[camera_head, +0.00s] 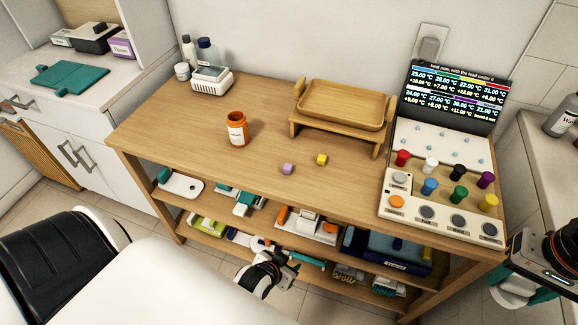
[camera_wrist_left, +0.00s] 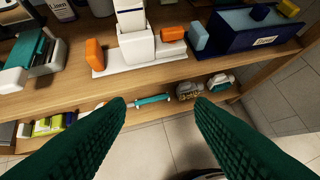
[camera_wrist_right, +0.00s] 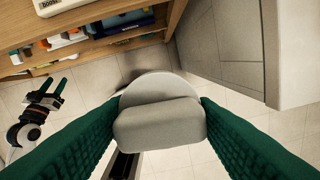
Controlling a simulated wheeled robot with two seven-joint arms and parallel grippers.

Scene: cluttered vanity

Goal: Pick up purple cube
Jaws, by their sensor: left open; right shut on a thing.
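The purple cube (camera_head: 288,169) sits on the wooden tabletop, left of a yellow cube (camera_head: 321,160). It is clear of other things and does not show in either wrist view. My left gripper (camera_head: 300,262) is low in front of the table, below the tabletop and beside the lower shelves. In the left wrist view its fingers (camera_wrist_left: 160,102) are spread, with nothing between them. My right gripper (camera_wrist_right: 160,112) is off the table's front right corner, shut on a pale grey rounded object (camera_wrist_right: 160,125), whose kind I cannot tell.
An orange bottle (camera_head: 237,129) stands left of the cubes. A wooden tray (camera_head: 343,103) on a stand is behind them. A button console (camera_head: 440,212) with coloured pegs and a display fills the right end. Shelves below hold several items. The tabletop around the cubes is free.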

